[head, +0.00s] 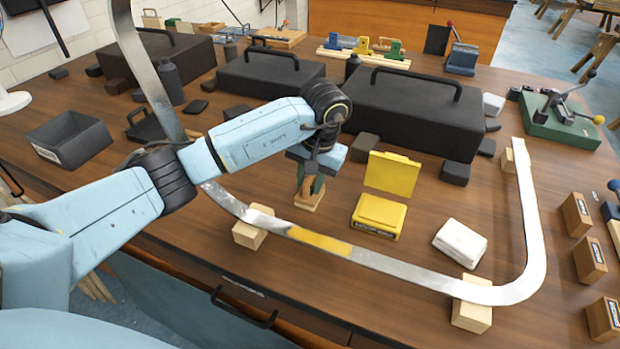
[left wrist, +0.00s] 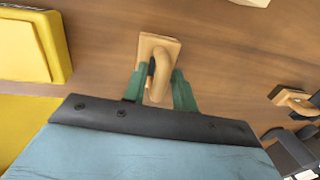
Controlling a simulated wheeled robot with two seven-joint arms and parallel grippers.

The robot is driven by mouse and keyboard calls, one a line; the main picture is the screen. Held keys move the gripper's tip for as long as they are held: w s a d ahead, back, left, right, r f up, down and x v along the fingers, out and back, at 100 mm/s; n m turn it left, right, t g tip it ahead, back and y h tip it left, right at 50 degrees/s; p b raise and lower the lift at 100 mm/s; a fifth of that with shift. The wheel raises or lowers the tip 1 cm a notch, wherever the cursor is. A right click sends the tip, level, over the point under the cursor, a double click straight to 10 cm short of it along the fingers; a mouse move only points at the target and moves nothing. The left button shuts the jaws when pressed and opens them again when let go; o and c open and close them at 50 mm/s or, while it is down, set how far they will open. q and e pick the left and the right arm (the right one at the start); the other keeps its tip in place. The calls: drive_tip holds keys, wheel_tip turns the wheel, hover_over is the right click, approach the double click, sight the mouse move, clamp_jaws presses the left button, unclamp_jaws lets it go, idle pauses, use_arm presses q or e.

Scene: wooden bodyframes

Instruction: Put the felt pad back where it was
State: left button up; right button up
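A small wooden block with a rounded wooden handle, which I take to be the felt pad (head: 309,199), is at mid-table beside the yellow case. Its felt face is hidden. My left gripper (head: 311,181) points down over it. In the left wrist view the green fingers (left wrist: 160,88) lie on both sides of the handle of the pad (left wrist: 158,50) and appear closed on it. I cannot tell whether its base touches the table. The yellow case (head: 379,214) stands open to its right, and shows in the left wrist view (left wrist: 28,48). My right gripper is not in view.
A bent metal strip (head: 400,268) with a yellow patch rests on wooden blocks (head: 472,315) in front of the pad. A white block (head: 460,243) lies right of the case. Large dark boxes (head: 415,112) stand behind. Small wooden blocks line the right side.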

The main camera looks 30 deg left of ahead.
use_arm(q)
drive_tip(key=shift+o, duration=0.4)
drive_tip(key=shift+r, duration=0.1)
drive_tip(key=shift+r, duration=0.3)
wheel_tip(320, 180, up, 12)
drive_tip(key=d, duration=0.1)
drive_tip(key=shift+w+d+f+p, duration=0.15)
drive_tip(key=shift+d+f+p, duration=0.1)
drive_tip(key=shift+d+p, duration=0.2)
